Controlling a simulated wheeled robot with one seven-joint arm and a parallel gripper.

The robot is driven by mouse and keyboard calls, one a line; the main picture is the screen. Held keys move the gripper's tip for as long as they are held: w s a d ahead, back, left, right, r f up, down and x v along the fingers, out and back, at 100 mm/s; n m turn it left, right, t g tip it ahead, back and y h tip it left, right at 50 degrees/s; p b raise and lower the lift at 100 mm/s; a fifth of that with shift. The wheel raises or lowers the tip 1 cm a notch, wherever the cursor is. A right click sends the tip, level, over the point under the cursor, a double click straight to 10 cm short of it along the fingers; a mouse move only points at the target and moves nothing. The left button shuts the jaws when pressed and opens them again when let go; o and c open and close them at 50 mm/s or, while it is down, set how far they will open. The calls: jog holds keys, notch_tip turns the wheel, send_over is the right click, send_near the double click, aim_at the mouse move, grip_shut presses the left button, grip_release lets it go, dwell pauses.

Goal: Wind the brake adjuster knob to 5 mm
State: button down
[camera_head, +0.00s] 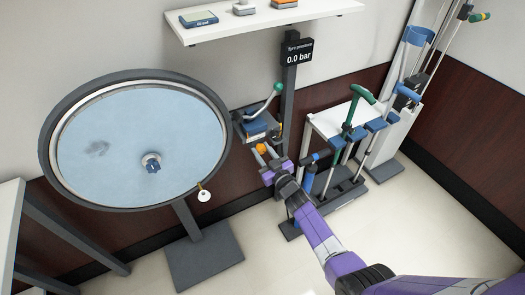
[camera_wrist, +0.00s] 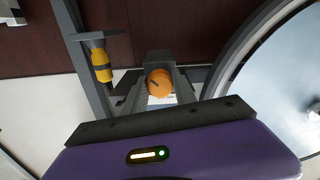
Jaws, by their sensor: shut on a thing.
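The orange knob (camera_head: 261,148), which I take for the brake adjuster, sits low beside the dark grey post (camera_head: 289,95). In the wrist view the knob (camera_wrist: 159,82) is round and ribbed, with a dark line on its face. My gripper (camera_head: 264,156) reaches it from the lower right; in the wrist view my gripper (camera_wrist: 161,93) has a finger on each side of the knob and is shut on it. The fingers partly hide the knob's sides. I see no millimetre scale that I can read.
A display (camera_head: 297,52) on the post reads "Tyre pressure 0.0 bar". A yellow cylinder (camera_wrist: 101,65) is near the knob.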

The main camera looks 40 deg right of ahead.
jog(key=shift+f, duration=0.1)
dwell(0.3)
jog(key=c, duration=1)
grip_release()
jog(key=p+v, duration=0.1)
jog(key=v, duration=0.7)
